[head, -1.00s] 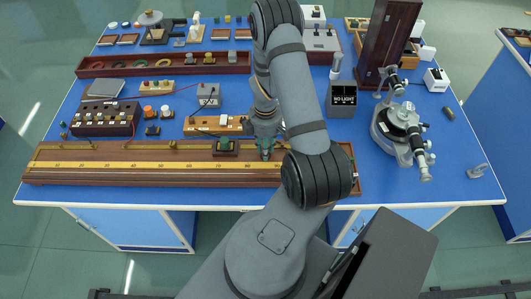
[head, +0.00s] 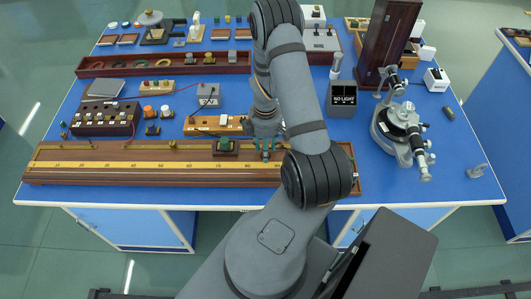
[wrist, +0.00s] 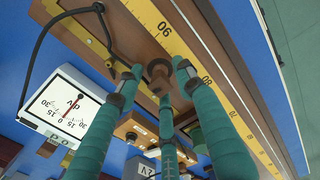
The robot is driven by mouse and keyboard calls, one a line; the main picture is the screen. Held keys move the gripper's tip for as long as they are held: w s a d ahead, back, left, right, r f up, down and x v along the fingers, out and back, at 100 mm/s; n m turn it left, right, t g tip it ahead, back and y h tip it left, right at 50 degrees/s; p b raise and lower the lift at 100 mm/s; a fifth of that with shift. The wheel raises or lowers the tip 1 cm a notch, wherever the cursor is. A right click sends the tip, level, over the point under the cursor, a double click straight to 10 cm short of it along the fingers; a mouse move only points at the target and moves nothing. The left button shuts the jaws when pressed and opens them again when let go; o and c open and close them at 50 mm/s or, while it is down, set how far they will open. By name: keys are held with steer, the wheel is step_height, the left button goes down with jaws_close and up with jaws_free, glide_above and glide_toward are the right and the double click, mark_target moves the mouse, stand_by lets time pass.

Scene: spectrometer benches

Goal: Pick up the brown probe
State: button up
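The brown probe (wrist: 158,72) shows in the wrist view as a small round brown knob standing on the wooden rail beside the yellow scale. My gripper (wrist: 155,80) has teal fingers spread open, with the probe in the gap between their tips. No finger is clearly shut on it. In the head view my gripper (head: 266,153) points down over the right part of the long wooden board (head: 120,178), near the 80–90 marks. I cannot make out the probe there; the fingers and arm probably cover it.
A green-topped block (head: 223,146) sits on the board just left of my gripper. A white-faced meter (wrist: 68,105) with a black cable (wrist: 50,30) lies close by in the wrist view. A microscope-like instrument (head: 402,125) stands at the right. Bare blue table (head: 440,185) lies at the front right.

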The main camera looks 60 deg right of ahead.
steer(key=r, duration=0.3)
steer(key=r+b, duration=0.1)
steer(key=r, duration=0.3)
steer(key=r+b, duration=0.1)
steer(key=r, duration=0.2)
steer(key=shift+w+r, duration=0.2)
steer(key=shift+w, duration=0.1)
